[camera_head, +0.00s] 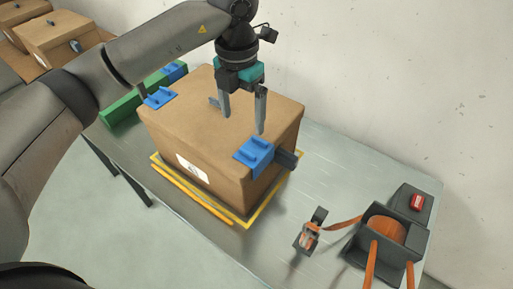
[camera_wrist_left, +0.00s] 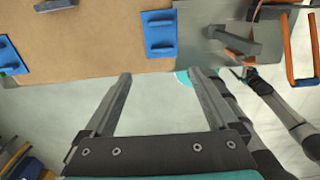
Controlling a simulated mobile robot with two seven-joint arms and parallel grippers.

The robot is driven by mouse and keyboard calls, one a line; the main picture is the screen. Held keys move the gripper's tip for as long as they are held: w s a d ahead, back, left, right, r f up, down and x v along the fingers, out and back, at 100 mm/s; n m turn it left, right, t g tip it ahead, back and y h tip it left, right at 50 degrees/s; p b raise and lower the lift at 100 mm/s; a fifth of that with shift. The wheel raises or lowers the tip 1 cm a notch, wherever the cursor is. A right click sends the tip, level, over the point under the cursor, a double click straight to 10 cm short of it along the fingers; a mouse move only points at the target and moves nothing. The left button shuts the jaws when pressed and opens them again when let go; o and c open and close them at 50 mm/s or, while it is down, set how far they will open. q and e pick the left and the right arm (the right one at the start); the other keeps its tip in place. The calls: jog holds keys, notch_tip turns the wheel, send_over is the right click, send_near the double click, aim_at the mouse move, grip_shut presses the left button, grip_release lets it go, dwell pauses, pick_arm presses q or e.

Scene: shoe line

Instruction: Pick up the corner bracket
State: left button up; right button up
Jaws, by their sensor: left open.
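Blue corner brackets sit on the top edges of a brown box (camera_head: 200,115): one at the near right corner (camera_head: 254,155) and one at the left corner (camera_head: 158,97). Another blue bracket (camera_head: 174,70) lies in the green tray behind the box. My left gripper (camera_head: 243,123) is open and empty above the box top, fingers pointing down, apart from the brackets. In the left wrist view, one blue bracket (camera_wrist_left: 160,33) is ahead of the open left fingers (camera_wrist_left: 158,76), and another (camera_wrist_left: 10,56) is at the left edge. My right gripper cannot be made out.
The box stands inside a yellow frame (camera_head: 232,217) on a grey table (camera_head: 150,135). A long green tray (camera_head: 121,109) is at left. An orange-handled tool (camera_head: 307,238), strap and dark dispenser (camera_head: 378,246) are at right, with a red item (camera_head: 417,203). More boxes (camera_head: 55,38) stand at upper left.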

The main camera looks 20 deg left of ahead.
aim_at(248, 152)
pick_arm(q)
jog(key=f, duration=1.1)
jog(key=shift+d+p, duration=0.4)
grip_shut()
jog(key=shift+r, duration=0.1)
